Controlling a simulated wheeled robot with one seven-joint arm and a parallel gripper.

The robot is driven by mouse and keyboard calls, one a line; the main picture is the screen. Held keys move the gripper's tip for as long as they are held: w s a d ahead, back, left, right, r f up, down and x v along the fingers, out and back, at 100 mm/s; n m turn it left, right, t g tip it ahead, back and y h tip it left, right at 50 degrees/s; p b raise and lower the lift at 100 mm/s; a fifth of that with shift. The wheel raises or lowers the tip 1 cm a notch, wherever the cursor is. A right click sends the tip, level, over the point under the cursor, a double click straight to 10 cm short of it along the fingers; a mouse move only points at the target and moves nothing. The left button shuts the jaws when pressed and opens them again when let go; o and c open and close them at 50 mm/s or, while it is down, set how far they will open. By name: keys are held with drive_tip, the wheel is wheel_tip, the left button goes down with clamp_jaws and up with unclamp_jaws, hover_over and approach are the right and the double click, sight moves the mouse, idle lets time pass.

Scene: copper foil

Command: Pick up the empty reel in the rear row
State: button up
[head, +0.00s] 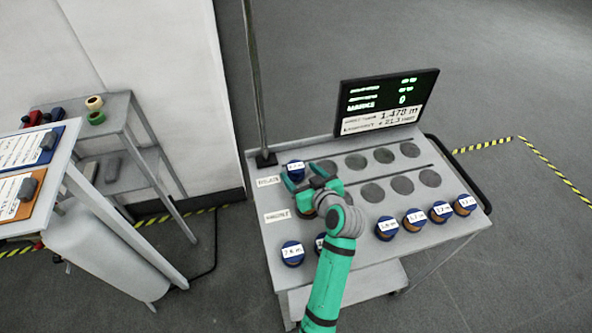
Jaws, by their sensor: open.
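A blue reel with a white label (296,167) stands at the left end of the rear row on the grey cart top. Whether it carries foil is too small to tell. My gripper (303,176) is open, reaching from the front with its green fingers near the left and right sides of this reel. I cannot tell whether the fingers touch it. My gripper and wrist hide the lower front of the reel and part of the row in front.
Several dark round spots (384,156) to the right in the rear row are bare. Blue reels (387,228) line the cart's front edge, one partly behind my arm. A display (386,102) stands at the back right; a pole (254,80) rises at the back left corner.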

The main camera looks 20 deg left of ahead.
drive_tip(key=shift+x, duration=0.95)
drive_tip(key=c, duration=1.2)
